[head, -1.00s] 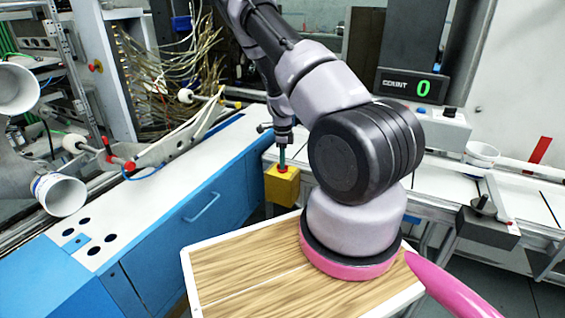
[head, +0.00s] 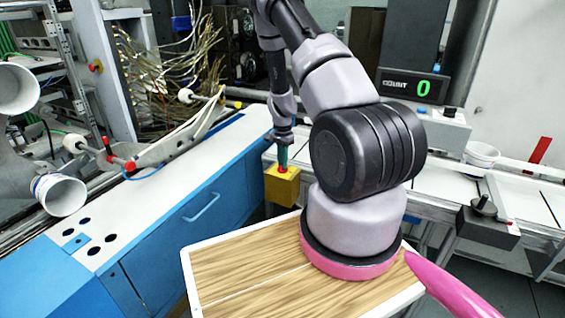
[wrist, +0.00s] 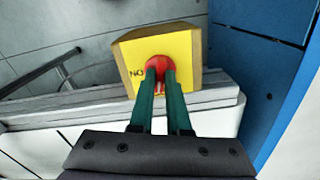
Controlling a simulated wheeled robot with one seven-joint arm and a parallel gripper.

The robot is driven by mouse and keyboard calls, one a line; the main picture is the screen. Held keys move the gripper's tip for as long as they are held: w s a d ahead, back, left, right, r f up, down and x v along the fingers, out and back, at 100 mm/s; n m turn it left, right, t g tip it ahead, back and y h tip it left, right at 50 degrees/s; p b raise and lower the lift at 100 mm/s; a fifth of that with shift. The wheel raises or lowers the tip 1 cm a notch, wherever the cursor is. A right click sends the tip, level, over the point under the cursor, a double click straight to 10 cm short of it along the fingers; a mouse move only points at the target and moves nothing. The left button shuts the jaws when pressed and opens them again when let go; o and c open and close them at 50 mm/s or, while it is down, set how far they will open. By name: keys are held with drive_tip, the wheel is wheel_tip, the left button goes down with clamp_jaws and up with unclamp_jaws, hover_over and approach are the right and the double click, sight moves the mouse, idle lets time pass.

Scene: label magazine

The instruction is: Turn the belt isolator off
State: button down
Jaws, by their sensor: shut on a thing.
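The belt isolator is a yellow box (head: 281,190) with a red knob (head: 283,169) on top, at the end of the conveyor frame. My gripper (head: 283,157) comes down onto the knob from above. In the wrist view, my gripper's two green fingers (wrist: 160,76) are shut on the red knob (wrist: 158,63), one on each side. Letters that look like "NO" stand on the yellow face (wrist: 184,48), left of the knob. The fingers hide part of the knob, and I cannot tell its exact switch position.
A blue cabinet (head: 190,225) with a white top stands close on the left of the isolator.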

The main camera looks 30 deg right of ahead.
drive_tip(key=shift+n, duration=1.5)
drive_tip(key=c, duration=0.9)
unclamp_jaws()
wheel_tip(320, 180, up, 11)
drive_tip(key=shift+f, duration=0.1)
